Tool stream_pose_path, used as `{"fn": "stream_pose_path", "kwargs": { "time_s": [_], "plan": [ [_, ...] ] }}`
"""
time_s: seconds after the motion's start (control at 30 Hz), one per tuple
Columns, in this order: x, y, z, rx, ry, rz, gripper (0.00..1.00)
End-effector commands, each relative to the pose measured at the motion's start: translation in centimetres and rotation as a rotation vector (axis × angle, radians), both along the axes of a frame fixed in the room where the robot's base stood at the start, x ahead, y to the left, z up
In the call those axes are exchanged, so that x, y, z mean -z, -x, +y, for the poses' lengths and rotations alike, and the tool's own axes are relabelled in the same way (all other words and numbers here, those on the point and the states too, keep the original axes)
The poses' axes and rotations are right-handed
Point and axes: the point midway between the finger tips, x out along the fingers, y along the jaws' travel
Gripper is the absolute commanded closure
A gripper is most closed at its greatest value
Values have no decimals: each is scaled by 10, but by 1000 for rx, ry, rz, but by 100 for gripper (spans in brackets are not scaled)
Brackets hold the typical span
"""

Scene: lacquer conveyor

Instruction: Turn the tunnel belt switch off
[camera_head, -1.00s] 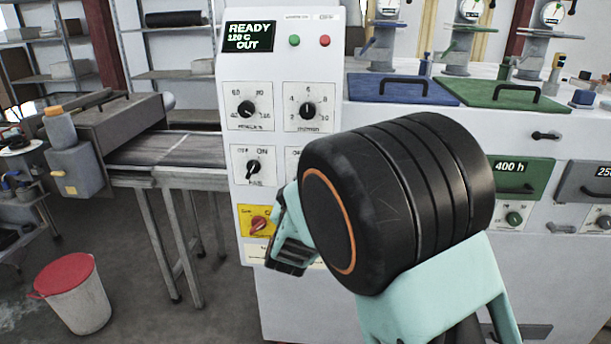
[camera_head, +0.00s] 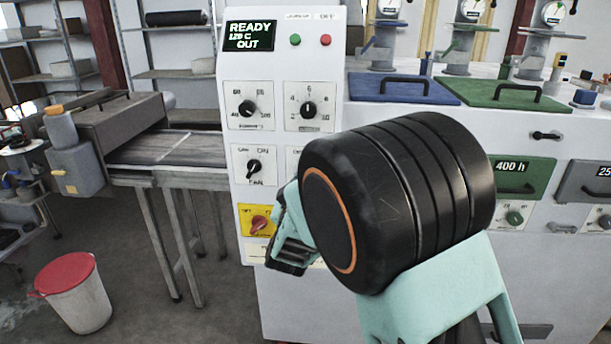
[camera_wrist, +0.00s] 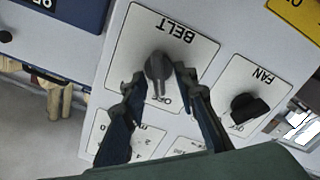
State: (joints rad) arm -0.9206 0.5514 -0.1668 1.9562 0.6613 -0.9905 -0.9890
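The belt switch (camera_wrist: 158,66) is a dark grey knob on a white plate marked BELT, seen upside down in the wrist view. Its grip points down in that picture, near the OFF marking; I cannot tell its exact setting. My gripper (camera_wrist: 160,82) is open, with its two dark fingers on either side of the knob. I cannot tell whether they touch it. In the head view my arm hides the belt switch and the fingertips; only the edge of its plate (camera_head: 292,160) shows.
The fan switch (camera_head: 254,168) sits beside the belt plate, with a yellow plate and red-orange main knob (camera_head: 260,221) below. Two dials (camera_head: 308,109) and a READY display (camera_head: 250,36) are above. The conveyor (camera_head: 165,149) is left, and a red-lidded bin (camera_head: 78,300) stands on the floor.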

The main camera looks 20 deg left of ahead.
Motion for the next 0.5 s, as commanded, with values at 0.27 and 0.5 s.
{"fn": "stream_pose_path", "kwargs": {
  "time_s": [0.27,0.5],
  "plan": [
    [0,31,-7,-2,-1,1,73],
    [0,81,-18,-3,-1,1,73]
  ]
}}
